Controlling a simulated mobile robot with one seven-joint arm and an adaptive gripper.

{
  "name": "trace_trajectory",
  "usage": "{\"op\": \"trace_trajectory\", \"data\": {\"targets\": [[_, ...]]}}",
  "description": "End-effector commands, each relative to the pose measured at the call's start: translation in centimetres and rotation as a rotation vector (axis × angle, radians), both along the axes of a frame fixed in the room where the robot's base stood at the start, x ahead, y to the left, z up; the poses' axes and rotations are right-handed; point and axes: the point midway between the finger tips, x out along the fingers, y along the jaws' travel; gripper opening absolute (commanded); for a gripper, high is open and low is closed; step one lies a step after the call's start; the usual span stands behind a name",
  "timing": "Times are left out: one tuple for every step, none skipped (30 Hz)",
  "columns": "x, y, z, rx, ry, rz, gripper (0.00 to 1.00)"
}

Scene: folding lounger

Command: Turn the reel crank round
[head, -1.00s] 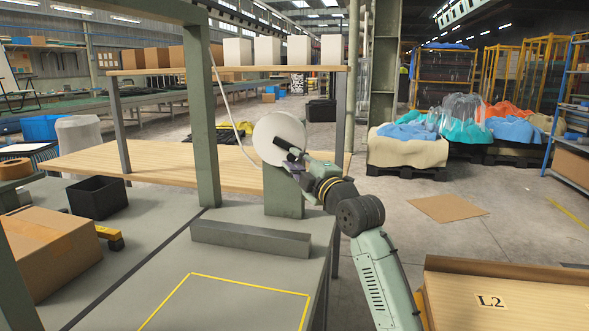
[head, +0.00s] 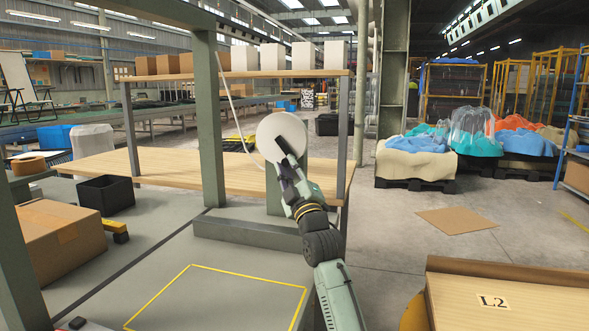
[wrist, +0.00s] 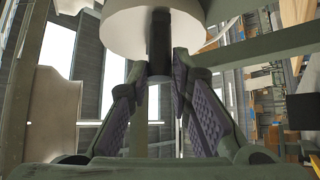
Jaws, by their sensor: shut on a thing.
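The reel is a pale round disc (head: 281,133) on a green-grey post at the far end of the workbench. It also shows at the top of the wrist view (wrist: 155,30). Its crank handle is a dark upright cylinder (wrist: 158,45) in the wrist view, in front of the disc face. My gripper (wrist: 163,72) has its two purple-padded fingers closed on the handle from both sides. In the head view my gripper (head: 281,158) reaches up to the disc's lower middle and hides part of it. The crank's arm cannot be made out.
A grey block (head: 245,230) lies on the bench in front of the reel post. A green upright post (head: 209,130) stands left of the reel. A yellow-outlined area (head: 220,300) on the bench is bare. A cardboard box (head: 58,240) and black bin (head: 106,195) stand left.

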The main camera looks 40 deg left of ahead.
Motion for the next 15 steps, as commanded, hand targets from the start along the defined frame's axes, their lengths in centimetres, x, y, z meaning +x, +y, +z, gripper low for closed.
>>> {"op": "trace_trajectory", "data": {"targets": [[-0.15,0.22,0.05,0.005,0.000,0.002,0.00],[-0.16,0.28,0.02,0.006,0.001,0.002,0.00],[-0.16,0.36,-0.01,0.007,0.002,0.002,0.00],[-0.18,0.40,-0.03,0.008,0.002,0.003,0.00],[-0.19,0.42,-0.04,0.008,0.003,0.003,0.00],[-0.21,0.45,-0.06,0.009,0.003,0.003,0.00],[-0.22,0.46,-0.08,0.009,0.003,0.003,0.00],[-0.22,0.47,-0.09,0.008,0.003,0.004,0.00],[-0.24,0.47,-0.10,0.008,0.003,0.004,0.00],[-0.25,0.48,-0.11,0.008,0.003,0.004,0.00],[-0.25,0.49,-0.12,0.008,0.003,0.004,0.00],[-0.27,0.49,-0.13,0.007,0.003,0.004,0.00],[-0.27,0.49,-0.14,0.007,0.003,0.004,0.00],[-0.27,0.50,-0.14,0.007,0.003,0.004,0.00],[-0.29,0.50,-0.16,0.007,0.003,0.004,0.00]]}}
